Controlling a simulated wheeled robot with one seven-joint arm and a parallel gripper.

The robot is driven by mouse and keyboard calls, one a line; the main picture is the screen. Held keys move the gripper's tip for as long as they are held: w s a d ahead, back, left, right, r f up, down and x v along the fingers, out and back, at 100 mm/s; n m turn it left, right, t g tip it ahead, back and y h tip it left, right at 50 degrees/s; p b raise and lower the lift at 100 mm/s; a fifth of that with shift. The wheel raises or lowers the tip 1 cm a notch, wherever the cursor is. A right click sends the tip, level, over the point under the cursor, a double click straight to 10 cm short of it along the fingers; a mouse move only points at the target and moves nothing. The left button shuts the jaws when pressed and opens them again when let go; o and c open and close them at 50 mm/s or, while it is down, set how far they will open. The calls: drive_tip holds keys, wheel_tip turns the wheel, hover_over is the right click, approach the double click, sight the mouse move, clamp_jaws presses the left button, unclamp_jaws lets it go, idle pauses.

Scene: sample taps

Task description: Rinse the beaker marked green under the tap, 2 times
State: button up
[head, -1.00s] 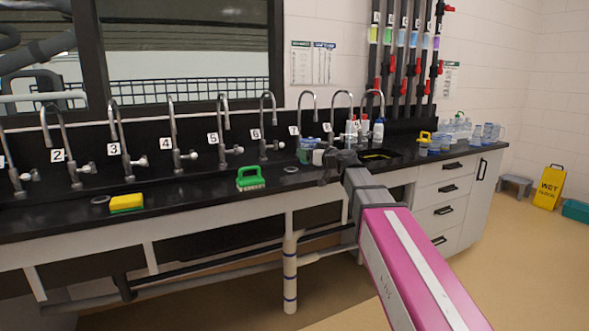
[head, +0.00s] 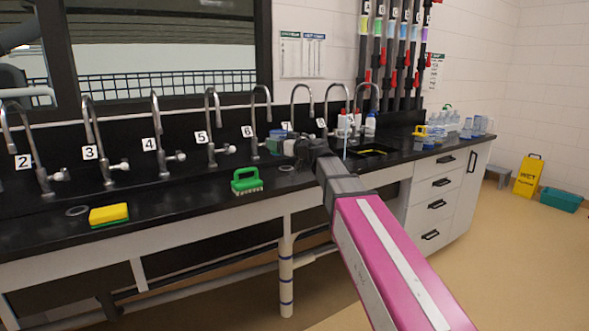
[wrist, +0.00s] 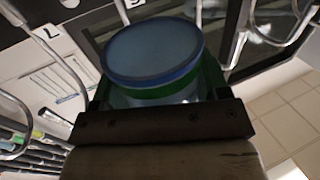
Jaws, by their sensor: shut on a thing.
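The beaker marked green (head: 278,137), bluish and clear with a green band, is held above the dark counter in front of taps 6 and 7. In the wrist view, the beaker (wrist: 152,52) shows a round blue-grey end and a green band between the fingers. My gripper (head: 290,146) is shut on it; the gripper also shows in the wrist view (wrist: 155,97). I cannot tell whether the beaker is tilted. A tap (head: 340,93) right of tap 7 has a thin stream of water (head: 345,145) falling from it. The beaker is left of that stream.
A yellow sponge (head: 109,214) and a green brush (head: 246,181) lie on the counter's front. Bottles (head: 370,126) stand behind the sink (head: 372,151). Glassware (head: 467,127) stands at the far right.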

drive_tip(key=w+d+f+m+g, duration=0.1)
drive_tip(key=w+d+f+m, duration=0.1)
drive_tip(key=w+f+m, duration=0.2)
drive_tip(key=m, duration=0.3)
drive_tip(key=shift+f+h, duration=0.3)
drive_tip(key=shift+h, duration=0.1)
idle(0.5)
drive_tip(key=shift+w+f+m+g+p, duration=0.2)
drive_tip(key=shift+f+m+g+p, duration=0.15)
drive_tip(key=shift+m, duration=0.25)
drive_tip(key=shift+f+m, duration=0.7)
drive_tip(key=shift+f, duration=0.3)
idle(0.4)
drive_tip(key=shift+r+m+g+p, duration=0.45)
drive_tip(key=shift+m+p, duration=0.15)
drive_tip(key=shift+m, duration=0.2)
idle(0.5)
drive_tip(key=shift+w+f+m, duration=0.15)
drive_tip(key=shift+f+m, duration=0.25)
drive_tip(key=shift+m, duration=0.3)
idle(0.6)
drive_tip(key=shift+w+d+r+m+g, duration=0.35)
drive_tip(key=shift+w+m+g, duration=0.15)
drive_tip(key=shift+w+m, duration=0.2)
idle(0.7)
